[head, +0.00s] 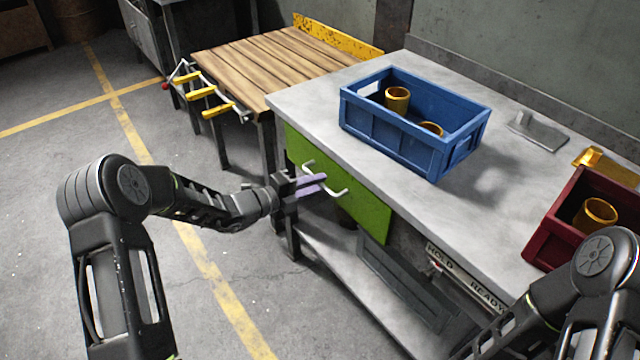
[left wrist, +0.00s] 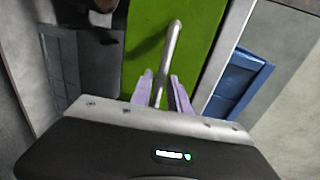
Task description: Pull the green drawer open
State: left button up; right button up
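The green drawer (head: 366,210) sits under the grey worktop, its front about flush with the table edge; it also fills the upper middle of the left wrist view (left wrist: 190,30). Its pale bar handle (head: 340,193) stands out from the front. In the left wrist view the handle (left wrist: 169,52) passes between the two purple fingers of my left gripper (left wrist: 162,78). Small gaps show beside the bar, so the fingers look open around it. In the head view my left gripper (head: 318,184) is at the handle. My right gripper is out of view.
A blue crate (head: 400,140) with gold cylinders stands on the worktop (head: 315,98). A dark red crate (head: 548,228) holds another. A wooden table (head: 265,65) with yellow-handled tools adjoins at the back left. The floor left of the bench is clear.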

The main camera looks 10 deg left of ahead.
pick_arm(q)
jog(key=shift+x, duration=0.8)
grip_shut()
dwell(0.9)
